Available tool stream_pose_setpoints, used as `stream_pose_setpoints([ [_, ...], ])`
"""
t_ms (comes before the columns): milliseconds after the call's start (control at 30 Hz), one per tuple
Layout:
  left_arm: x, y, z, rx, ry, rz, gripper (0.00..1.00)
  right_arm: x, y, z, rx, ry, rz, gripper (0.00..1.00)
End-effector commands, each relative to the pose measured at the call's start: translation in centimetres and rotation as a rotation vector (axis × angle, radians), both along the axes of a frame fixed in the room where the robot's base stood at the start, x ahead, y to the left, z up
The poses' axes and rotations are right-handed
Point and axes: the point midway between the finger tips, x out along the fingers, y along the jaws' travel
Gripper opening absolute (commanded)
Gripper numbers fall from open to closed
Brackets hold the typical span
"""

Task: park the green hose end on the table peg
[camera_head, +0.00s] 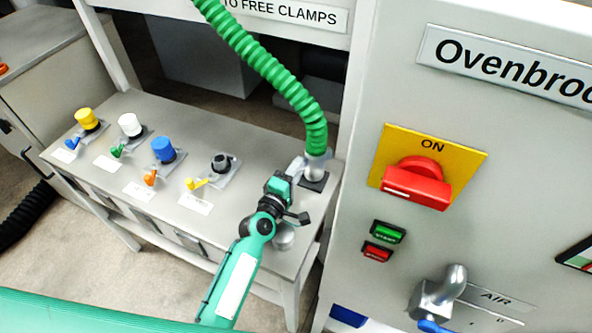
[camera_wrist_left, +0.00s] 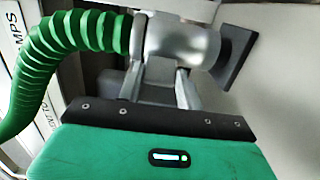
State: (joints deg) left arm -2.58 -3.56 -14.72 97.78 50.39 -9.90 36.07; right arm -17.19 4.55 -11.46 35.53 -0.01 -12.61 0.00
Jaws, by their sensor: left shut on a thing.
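The green ribbed hose (camera_head: 270,68) hangs down from the top of the head view and ends in a grey metal cuff (camera_head: 318,167) at the right end of the table (camera_head: 250,150). My left gripper (camera_head: 301,170) is shut on this cuff. In the left wrist view, its two fingers (camera_wrist_left: 160,75) hold the metal cuff (camera_wrist_left: 185,42), with the green hose (camera_wrist_left: 60,50) to the left. A dark square plate (camera_head: 314,183) lies at the cuff's lower end; it also shows in the wrist view (camera_wrist_left: 236,57). Any peg there is hidden by the cuff. My right gripper is not in view.
Yellow (camera_head: 87,119), white (camera_head: 130,125), blue (camera_head: 164,150) and dark (camera_head: 221,164) fittings with levers stand along the table. A round metal piece (camera_head: 284,238) sits beside my left wrist. The grey machine panel (camera_head: 400,80) stands close on the right.

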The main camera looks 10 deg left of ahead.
Motion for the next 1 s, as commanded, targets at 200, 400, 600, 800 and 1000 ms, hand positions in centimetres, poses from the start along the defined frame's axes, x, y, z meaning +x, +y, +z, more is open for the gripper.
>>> stream_pose_setpoints([
  [200,0.0,0.0,0.1,-0.001,-0.003,0.001,0.00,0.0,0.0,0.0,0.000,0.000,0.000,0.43],
  [400,0.0,0.0,-0.1,-0.001,-0.003,0.001,0.00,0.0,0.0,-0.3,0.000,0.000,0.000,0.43],
  [600,0.0,0.0,-0.4,-0.001,-0.003,0.000,0.00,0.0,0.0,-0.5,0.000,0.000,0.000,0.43],
  [800,0.0,0.0,-0.8,-0.001,-0.003,0.000,0.00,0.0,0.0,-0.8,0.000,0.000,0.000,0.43],
  [1000,0.0,0.0,-1.3,-0.001,0.001,0.000,0.00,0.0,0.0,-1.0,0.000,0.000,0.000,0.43],
])
